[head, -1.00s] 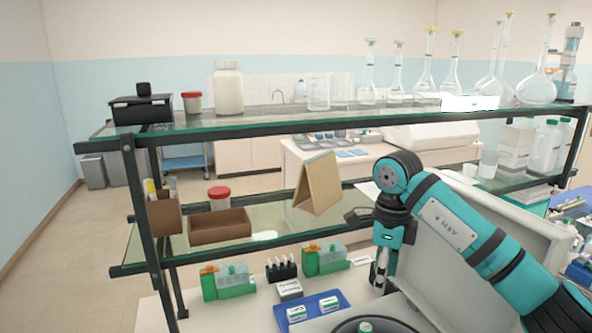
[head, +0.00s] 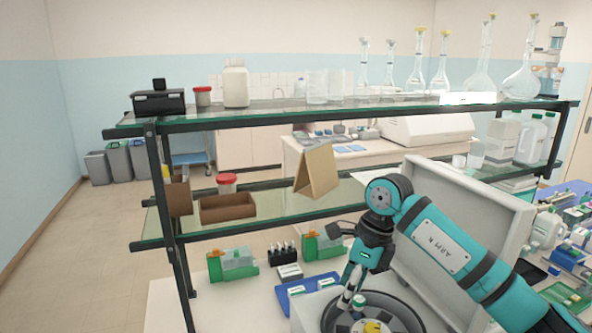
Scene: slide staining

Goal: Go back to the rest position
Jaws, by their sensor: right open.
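My right arm comes in from the right, and its teal and black gripper (head: 349,298) points down over the left part of the open centrifuge. The gripper is open. A small tube with a green cap (head: 359,301) shows just beside the fingers, over the dark round rotor (head: 405,319). I see no tube held between the fingers, though they partly overlap it in the picture. The left gripper is not in view.
The raised centrifuge lid (head: 480,200) stands close behind my right forearm. A glass shelf (head: 270,112) with flasks and bottles spans the bench. Under it are a blue tray (head: 284,297), a green rack (head: 232,266) and a brown box (head: 228,208).

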